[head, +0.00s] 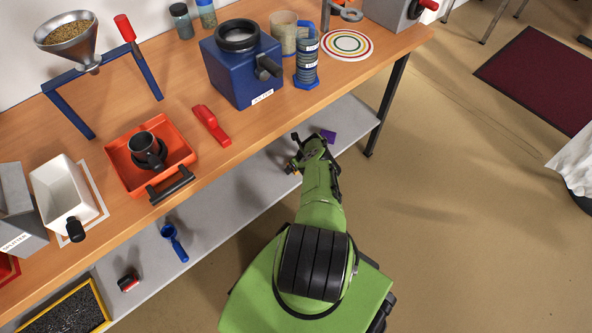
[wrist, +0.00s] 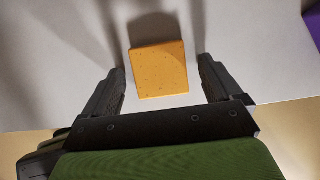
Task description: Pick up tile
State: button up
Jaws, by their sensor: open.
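A square orange tile (wrist: 159,70) with small dark specks lies on the pale grey lower shelf in the wrist view. My gripper (wrist: 162,74) is open, with one dark finger to the left of the tile and one to the right. There are gaps between the fingers and the tile's sides. In the head view my gripper (head: 304,156) reaches over the lower shelf, under the bench's front edge. A small orange patch shows beside it there, but the arm and gripper mostly hide the tile.
A purple object (head: 328,136) lies on the lower shelf (head: 345,118) near my gripper. The wooden bench top (head: 235,155) overhangs the shelf and carries a blue box (head: 235,75), a red scoop (head: 211,124) and an orange tray (head: 180,150). A blue scoop (head: 174,243) lies further left on the shelf.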

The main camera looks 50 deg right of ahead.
jog(key=c, duration=1.2)
jog(key=shift+r+p, duration=0.55)
jog(key=r+p, duration=0.3)
jog(key=shift+s+r, duration=0.15)
jog(key=shift+s, duration=0.05)
jog(key=s+a+p, duration=0.4)
jog(key=s+p, duration=0.1)
jog(key=s, duration=1.2)
jog(key=shift+f+p, duration=0.35)
jog(key=shift+f, duration=0.05)
